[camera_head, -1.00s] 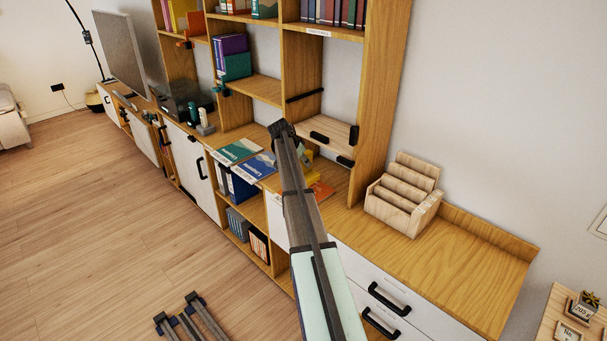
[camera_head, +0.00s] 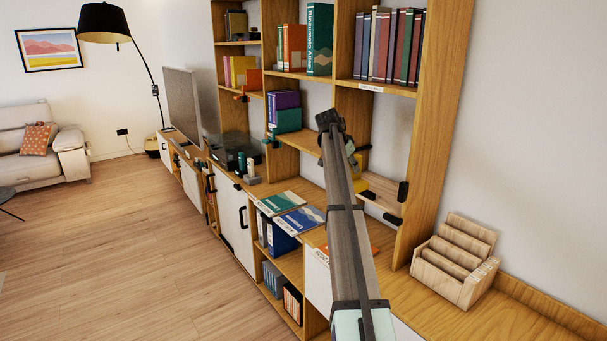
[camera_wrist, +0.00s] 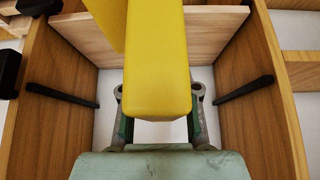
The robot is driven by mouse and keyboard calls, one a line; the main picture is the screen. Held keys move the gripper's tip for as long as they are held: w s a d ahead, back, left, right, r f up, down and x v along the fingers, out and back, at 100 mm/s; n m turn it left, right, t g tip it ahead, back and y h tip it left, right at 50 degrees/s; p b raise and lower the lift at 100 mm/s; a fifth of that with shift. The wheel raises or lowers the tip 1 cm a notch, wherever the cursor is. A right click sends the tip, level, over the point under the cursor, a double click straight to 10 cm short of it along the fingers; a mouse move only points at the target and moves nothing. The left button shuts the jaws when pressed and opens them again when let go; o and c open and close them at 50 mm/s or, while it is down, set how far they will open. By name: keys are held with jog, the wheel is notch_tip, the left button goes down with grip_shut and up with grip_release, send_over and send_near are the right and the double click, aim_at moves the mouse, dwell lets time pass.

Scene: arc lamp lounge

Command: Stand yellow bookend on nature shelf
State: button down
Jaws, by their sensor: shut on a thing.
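The yellow bookend (camera_wrist: 157,65) fills the upper middle of the wrist view. My gripper (camera_wrist: 158,105) is shut on it, with a finger on each side. In the head view only a bit of the yellow bookend (camera_head: 358,172) shows beside my arm, which hides most of my gripper. It is in front of the bookcase, near the light wood panel with black handles. Small labels sit on the shelf edges, such as one below the red and purple books (camera_head: 370,87). I cannot read which shelf is the nature one.
Black rails (camera_wrist: 245,88) line both side walls of a wooden bay in the wrist view. A green book (camera_head: 319,38) and orange books (camera_head: 294,48) stand on an upper shelf. Flat books (camera_head: 300,219) lie on the counter. A wooden sorter (camera_head: 455,262) stands at right.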

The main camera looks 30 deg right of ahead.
jog(key=shift+r, duration=0.35)
jog(key=shift+w+n+t, duration=0.15)
jog(key=shift+n+t, duration=0.15)
jog(key=shift+n, duration=0.2)
jog(key=shift+a+f+n, duration=0.2)
jog(key=shift+a+n, duration=0.1)
jog(key=shift+n, duration=0.1)
jog(key=s+a+f+n, duration=0.1)
jog(key=a, duration=0.1)
jog(key=a+f+n+t, duration=0.1)
jog(key=a, duration=0.1)
jog(key=s+a+f+n+t+y, duration=0.1)
jog(key=shift+s+a+f, duration=0.25)
jog(key=shift+s+a, duration=0.1)
jog(key=shift+a, duration=0.05)
jog(key=s+a+f+n+t+y, duration=0.1)
jog(key=s+a+f+n, duration=0.3)
jog(key=a, duration=1.1)
jog(key=s+a+f+n+t+y, duration=0.1)
jog(key=s+a+f+n, duration=0.3)
jog(key=a, duration=1.1)
jog(key=s+a+f+n+t+y, duration=0.1)
jog(key=s+a+f+n+y, duration=0.2)
jog(key=a, duration=1.2)
jog(key=shift+s+f+n+y, duration=0.3)
jog(key=shift+s+f+n, duration=0.1)
jog(key=shift+s+f, duration=1.65)
jog(key=shift+w+a+f, duration=0.1)
jog(key=shift+w+f, duration=0.15)
jog(key=shift+w, duration=0.1)
